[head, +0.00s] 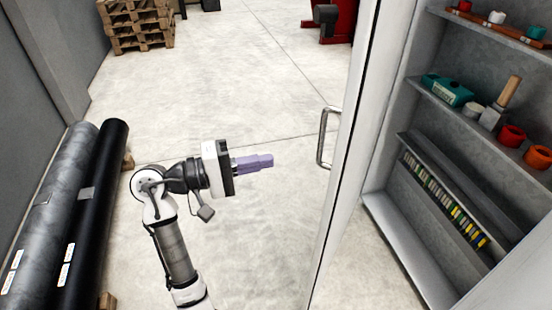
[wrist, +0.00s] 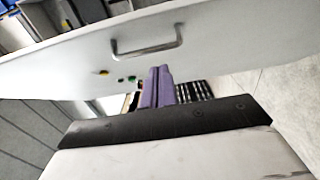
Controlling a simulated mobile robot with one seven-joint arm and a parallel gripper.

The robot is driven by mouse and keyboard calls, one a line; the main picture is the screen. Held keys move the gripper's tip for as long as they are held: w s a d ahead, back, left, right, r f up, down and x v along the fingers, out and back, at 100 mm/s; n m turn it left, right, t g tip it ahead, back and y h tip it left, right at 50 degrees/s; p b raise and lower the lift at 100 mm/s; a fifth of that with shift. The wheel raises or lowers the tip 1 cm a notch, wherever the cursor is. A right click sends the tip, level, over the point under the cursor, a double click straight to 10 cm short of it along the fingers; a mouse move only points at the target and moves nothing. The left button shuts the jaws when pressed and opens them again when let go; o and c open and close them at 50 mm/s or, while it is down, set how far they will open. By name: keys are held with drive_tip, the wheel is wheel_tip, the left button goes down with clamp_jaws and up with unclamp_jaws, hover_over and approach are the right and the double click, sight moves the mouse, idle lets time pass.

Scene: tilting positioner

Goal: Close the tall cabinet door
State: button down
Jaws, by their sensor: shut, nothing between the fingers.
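The tall cabinet (head: 388,170) stands at the right in the head view, with shelves exposed. Its door (head: 352,110) stands open, seen nearly edge-on, with a metal bar handle (head: 323,138) on its left side. My gripper (head: 271,161) has purple fingers, is shut and empty, and is left of the door, apart from the handle in the picture. In the wrist view the white door (wrist: 230,45) spans the upper part, its handle (wrist: 147,48) above the shut purple fingertips (wrist: 160,72). I cannot tell whether the fingers touch the door.
Two long rolls (head: 88,200) lie at the left. Stacked pallets (head: 137,40) and a red machine (head: 330,20) stand behind. The floor between is clear.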

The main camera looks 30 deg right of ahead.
sight(319, 161)
drive_tip(key=p+x, duration=0.2)
drive_tip(key=x, duration=0.7)
drive_tip(key=shift+r, duration=0.15)
drive_tip(key=shift+s+d+p, duration=0.25)
drive_tip(key=shift+s+d, duration=0.15)
drive_tip(key=shift+s, duration=0.45)
drive_tip(key=shift+s+d+p, duration=0.2)
drive_tip(key=shift+s+d, duration=0.2)
drive_tip(key=shift+s, duration=0.4)
